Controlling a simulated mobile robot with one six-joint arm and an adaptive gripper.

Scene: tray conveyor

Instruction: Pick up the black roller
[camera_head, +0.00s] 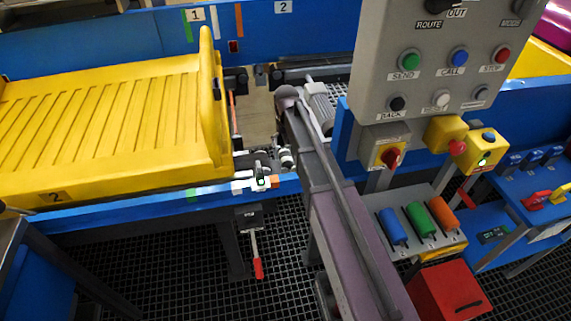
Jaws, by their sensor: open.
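I cannot make out a black roller for certain. A grey sloped rack (442,243) at the right holds a blue roller (392,227), a green roller (420,219) and an orange roller (443,213), side by side. Small dark parts (237,80) sit at the conveyor gap behind the yellow tray, too small to tell what they are. My gripper is not seen in this view.
A yellow ribbed tray (100,110) lies on the blue conveyor at the left. A purplish-grey beam (345,235) crosses the middle. A grey button panel (440,60) stands upper right, a red box (448,291) below the rack. Dark grid floor (190,270) is open lower left.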

